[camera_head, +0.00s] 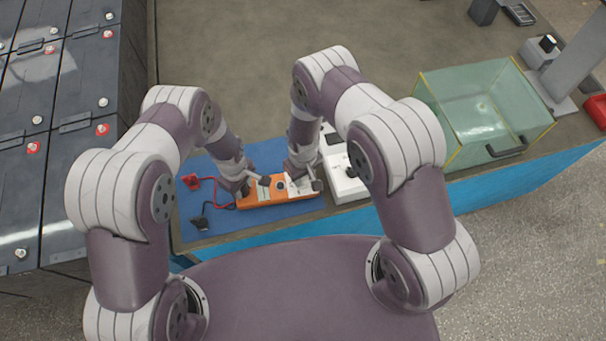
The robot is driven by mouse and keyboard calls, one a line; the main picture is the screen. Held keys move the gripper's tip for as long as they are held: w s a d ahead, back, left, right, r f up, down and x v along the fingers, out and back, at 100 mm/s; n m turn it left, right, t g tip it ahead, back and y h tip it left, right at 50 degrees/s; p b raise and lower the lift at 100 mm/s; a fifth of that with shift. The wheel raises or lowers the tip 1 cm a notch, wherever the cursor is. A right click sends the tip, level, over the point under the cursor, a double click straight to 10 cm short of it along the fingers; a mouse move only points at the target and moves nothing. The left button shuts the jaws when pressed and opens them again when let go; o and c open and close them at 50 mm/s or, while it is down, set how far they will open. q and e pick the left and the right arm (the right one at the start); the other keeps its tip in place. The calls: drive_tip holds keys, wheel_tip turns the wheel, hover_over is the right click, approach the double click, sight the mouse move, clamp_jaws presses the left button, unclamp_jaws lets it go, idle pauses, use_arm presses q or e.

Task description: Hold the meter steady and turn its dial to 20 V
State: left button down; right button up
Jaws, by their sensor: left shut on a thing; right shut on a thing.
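The orange meter (250,199) lies flat on a blue mat (185,232), its long side running left to right. A round dark dial (281,184) shows on its upper face between my two grippers. My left gripper (255,184) is shut on the left part of the meter. My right gripper (304,184) is shut on the pale right part of the meter. The fingers hide parts of the meter's face. The dial's marks are too small to read.
A red lead with a red clip (190,181) and a black clip (199,223) lie left of the meter. A white device (345,186) stands close on the right. A glass tank (480,105) is further right. Large dark batteries (95,180) stand on the left.

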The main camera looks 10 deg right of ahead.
drive_tip(key=shift+m, duration=0.9)
drive_tip(key=o, duration=1)
drive_tip(key=shift+o, duration=0.2)
drive_tip(key=shift+r, duration=0.1)
wheel_tip(320, 180, up, 12)
